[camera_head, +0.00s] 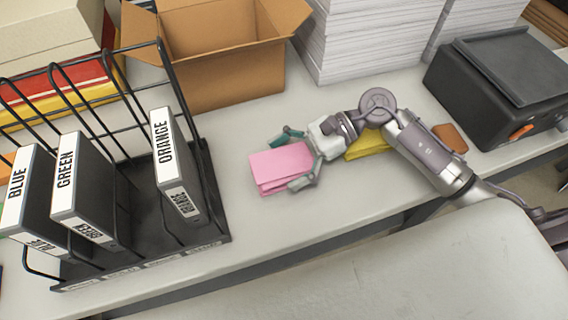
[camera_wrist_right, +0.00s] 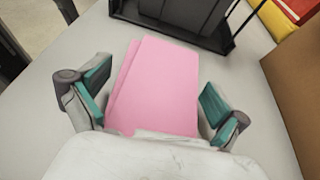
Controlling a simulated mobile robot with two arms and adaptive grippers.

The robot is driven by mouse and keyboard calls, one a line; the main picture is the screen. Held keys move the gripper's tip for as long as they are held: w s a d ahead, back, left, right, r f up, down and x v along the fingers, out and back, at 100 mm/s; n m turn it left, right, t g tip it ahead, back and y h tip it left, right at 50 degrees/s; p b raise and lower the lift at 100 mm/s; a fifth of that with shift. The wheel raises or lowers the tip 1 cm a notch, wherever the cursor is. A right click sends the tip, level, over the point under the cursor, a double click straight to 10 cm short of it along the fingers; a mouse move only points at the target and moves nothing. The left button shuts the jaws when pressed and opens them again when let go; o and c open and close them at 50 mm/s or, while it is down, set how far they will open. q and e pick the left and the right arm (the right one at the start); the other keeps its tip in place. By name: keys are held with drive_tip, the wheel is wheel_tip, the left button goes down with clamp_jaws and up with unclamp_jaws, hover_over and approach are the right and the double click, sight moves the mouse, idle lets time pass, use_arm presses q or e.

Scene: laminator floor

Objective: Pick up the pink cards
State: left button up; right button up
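The pink cards (camera_head: 278,166) lie on the grey-white table as a small, slightly fanned stack, between the binder rack and my right arm. In the right wrist view the pink cards (camera_wrist_right: 157,85) lie between the two teal-padded fingers. My right gripper (camera_head: 293,158) is open, with one finger on each side of the cards. In the right wrist view a gap shows between the cards and each finger of the right gripper (camera_wrist_right: 152,100). The near end of the stack is hidden by the gripper's body. My left gripper is not in view.
A black wire rack (camera_head: 215,222) with binders labelled BLUE, GREEN and ORANGE stands at left. An open cardboard box (camera_head: 225,78) and white paper stacks (camera_head: 365,45) stand behind. Yellow cards (camera_head: 367,146) lie by my right wrist. A black machine (camera_head: 500,90) stands at right.

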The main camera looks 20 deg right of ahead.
drive_tip(key=c, duration=1.3)
drive_tip(key=shift+r, duration=0.1)
